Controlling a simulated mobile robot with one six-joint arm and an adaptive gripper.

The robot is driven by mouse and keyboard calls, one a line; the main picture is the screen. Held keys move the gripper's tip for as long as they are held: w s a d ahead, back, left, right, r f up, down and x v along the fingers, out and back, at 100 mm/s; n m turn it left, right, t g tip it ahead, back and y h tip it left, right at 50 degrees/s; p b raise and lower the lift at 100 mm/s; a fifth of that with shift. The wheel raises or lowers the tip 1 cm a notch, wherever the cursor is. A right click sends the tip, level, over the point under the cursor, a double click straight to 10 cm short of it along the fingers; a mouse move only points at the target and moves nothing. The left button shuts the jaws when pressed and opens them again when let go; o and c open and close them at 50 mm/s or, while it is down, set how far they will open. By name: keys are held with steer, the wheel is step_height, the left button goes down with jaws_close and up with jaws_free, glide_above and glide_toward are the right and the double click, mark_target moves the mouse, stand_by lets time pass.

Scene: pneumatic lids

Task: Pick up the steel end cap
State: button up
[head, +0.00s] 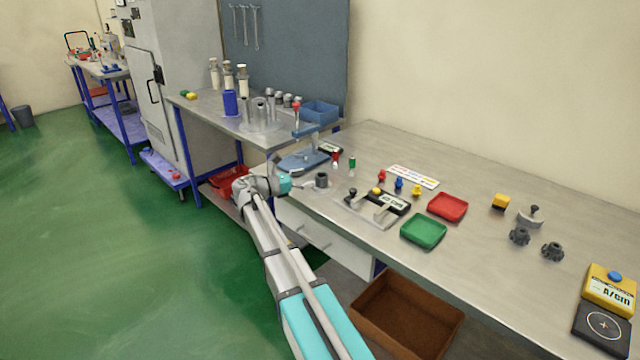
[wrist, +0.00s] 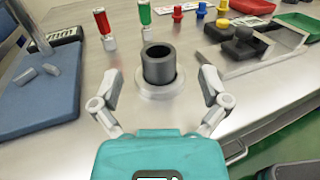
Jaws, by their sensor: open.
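A dark grey, hollow round part (wrist: 158,68) stands upright, open end up, on a pale round base (wrist: 158,90) on the bench. In the head view the same dark part (head: 321,179) is just right of my gripper (head: 300,186). No label marks it as the steel end cap, so I cannot tell for sure. In the wrist view my gripper (wrist: 157,88) is open and empty. Its fingers are spread to either side of the dark part, apart from it.
A blue fixture (wrist: 45,95) with small grey pieces is at left in the wrist view. Red (wrist: 103,22) and green (wrist: 145,14) pieces stand behind. A metal plate with a black knob (wrist: 243,42) is at right. A green tray (head: 423,231) lies farther right.

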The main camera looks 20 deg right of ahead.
mark_target(316, 177)
steer(key=shift+d, duration=0.15)
steer(key=shift+d+f+b, duration=0.2)
steer(key=shift+d, duration=0.75)
steer(key=shift+d+f+b, duration=0.2)
steer(key=shift+d, duration=1.45)
jaws_close()
steer(key=shift+r, duration=0.2)
step_height(316, 177, up, 2)
steer(key=p, duration=0.2)
steer(key=shift+p, duration=0.3)
steer(key=s+a+r+p, duration=0.2)
steer(key=s+r+p, duration=0.8)
steer(key=s, duration=0.4)
steer(key=shift+a+r, duration=0.2)
steer(key=shift+r, duration=0.15)
